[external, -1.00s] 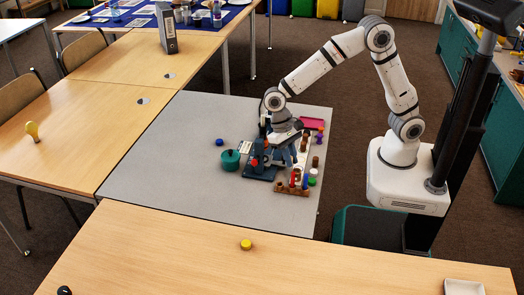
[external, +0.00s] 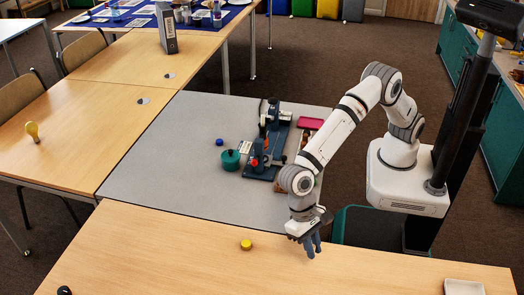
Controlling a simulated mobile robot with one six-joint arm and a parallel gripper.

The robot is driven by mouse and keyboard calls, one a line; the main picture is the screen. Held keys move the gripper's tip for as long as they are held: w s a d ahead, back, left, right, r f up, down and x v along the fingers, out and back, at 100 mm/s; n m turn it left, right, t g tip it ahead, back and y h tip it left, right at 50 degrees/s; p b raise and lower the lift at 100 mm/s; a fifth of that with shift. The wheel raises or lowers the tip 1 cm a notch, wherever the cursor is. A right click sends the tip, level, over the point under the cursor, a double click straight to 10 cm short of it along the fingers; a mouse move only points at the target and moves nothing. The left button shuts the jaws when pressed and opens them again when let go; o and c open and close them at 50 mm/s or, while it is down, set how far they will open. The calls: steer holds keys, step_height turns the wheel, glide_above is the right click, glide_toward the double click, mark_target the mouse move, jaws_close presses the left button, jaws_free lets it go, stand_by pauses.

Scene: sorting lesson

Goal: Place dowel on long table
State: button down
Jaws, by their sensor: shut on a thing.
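My gripper (external: 311,247) points down over the right half of the long wooden table (external: 160,255) in the foreground, near its far edge. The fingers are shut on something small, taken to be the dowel. The fingers hide it, so its colour and shape cannot be made out. I cannot tell whether it touches the tabletop.
A yellow round piece (external: 246,244) lies on the long table left of my gripper. A pale tray (external: 463,287) is at the right. The grey table (external: 165,165) behind holds a dark blue device (external: 268,165), a green pot (external: 231,160) and a magenta piece (external: 311,123).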

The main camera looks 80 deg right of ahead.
step_height(320, 180, down, 8)
steer(key=shift+f+b, duration=0.25)
steer(key=shift+b, duration=0.05)
steer(key=shift+f, duration=0.1)
steer(key=c, duration=1.4)
jaws_free()
steer(key=v, duration=1.2)
steer(key=shift+p, duration=0.45)
steer(key=shift+w+d, duration=0.1)
